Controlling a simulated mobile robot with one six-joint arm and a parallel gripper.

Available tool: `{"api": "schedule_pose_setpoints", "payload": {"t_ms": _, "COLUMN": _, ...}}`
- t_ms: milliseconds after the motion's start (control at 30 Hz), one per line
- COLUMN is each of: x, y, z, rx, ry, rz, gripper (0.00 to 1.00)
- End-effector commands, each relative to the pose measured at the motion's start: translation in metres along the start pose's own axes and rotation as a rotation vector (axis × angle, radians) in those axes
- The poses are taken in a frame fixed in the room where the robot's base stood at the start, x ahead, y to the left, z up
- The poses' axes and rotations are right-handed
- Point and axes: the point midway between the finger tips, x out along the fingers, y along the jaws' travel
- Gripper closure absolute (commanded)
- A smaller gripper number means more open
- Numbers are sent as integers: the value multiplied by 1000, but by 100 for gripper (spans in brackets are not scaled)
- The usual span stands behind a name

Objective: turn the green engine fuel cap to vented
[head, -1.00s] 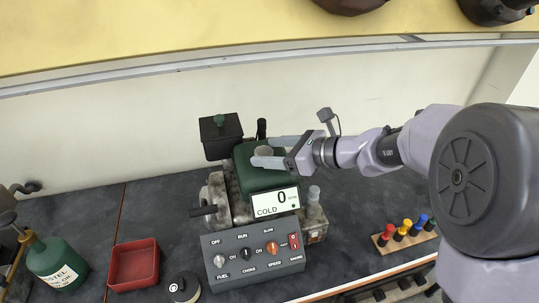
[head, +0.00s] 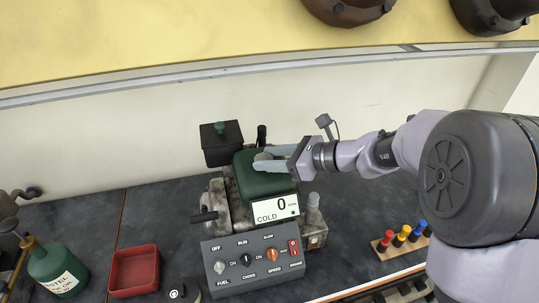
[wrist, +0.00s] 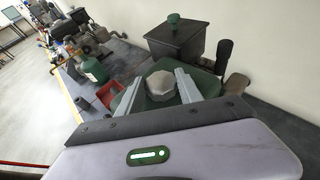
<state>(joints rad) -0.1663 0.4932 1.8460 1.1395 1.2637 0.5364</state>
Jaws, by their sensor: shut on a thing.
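The green engine tank (head: 258,182) stands at the middle of the bench, behind the control panel. Its grey, faceted fuel cap (wrist: 160,84) sits on top of the tank. My gripper (head: 264,160) reaches in from the right and is shut on the cap. In the wrist view one finger of my gripper (wrist: 160,91) lies on each side of the cap. No vent marking or pointer on the cap is readable. In the head view the fingers partly hide the cap.
A grey control panel (head: 250,263) with knobs and a red switch stands in front, below a display (head: 275,209) reading 0 and COLD. A black box (head: 221,146) with a green knob stands behind. A red tray (head: 134,271) and green bottle (head: 56,266) are left; coloured pegs (head: 403,236) are right.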

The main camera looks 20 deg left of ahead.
Motion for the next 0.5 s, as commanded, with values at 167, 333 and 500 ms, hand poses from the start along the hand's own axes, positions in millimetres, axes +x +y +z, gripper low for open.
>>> {"api": "schedule_pose_setpoints", "payload": {"t_ms": 167, "x": -2, "y": -3, "z": 5, "rx": -44, "ry": 1, "rz": 111, "gripper": 98}}
{"api": "schedule_pose_setpoints", "payload": {"t_ms": 333, "x": -2, "y": -5, "z": 6, "rx": -100, "ry": 0, "rz": 248, "gripper": 98}}
{"api": "schedule_pose_setpoints", "payload": {"t_ms": 500, "x": -1, "y": -7, "z": 5, "rx": -155, "ry": 1, "rz": 378, "gripper": 98}}
